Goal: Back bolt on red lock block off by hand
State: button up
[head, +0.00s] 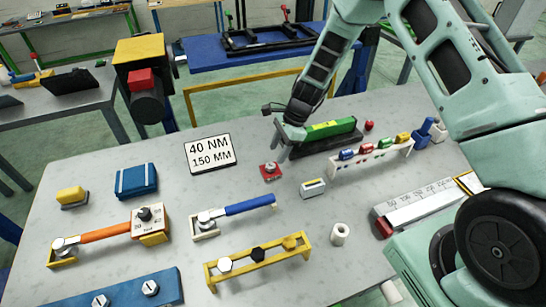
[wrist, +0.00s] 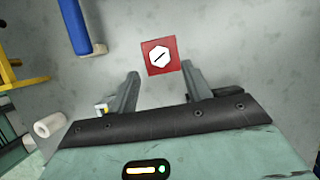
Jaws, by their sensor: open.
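The red lock block (head: 270,172) lies flat on the grey table, below my gripper in the head view. In the wrist view the red block (wrist: 151,69) shows as a red square with a white hex bolt (wrist: 159,57) in it; the bolt head has a dark slot line. My gripper (wrist: 160,80) is open, with one finger on each side of the block's lower part in the picture. Nothing is between the fingertips that I can see held. In the head view my gripper (head: 283,148) is just behind the block; its height above the table is hard to tell.
A green block on a dark base (head: 330,130) stands close behind my gripper. A white rack with coloured pieces (head: 372,155) is to the right. A blue-handled wrench (head: 235,211), a small cream block (head: 313,188) and a sign (head: 210,153) lie around. A white roll (head: 340,234) stands in front.

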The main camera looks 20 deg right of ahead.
aim_at(271, 165)
jog(key=shift+p+x, duration=0.6)
jog(key=shift+x, duration=1.95)
jog(key=c, duration=1)
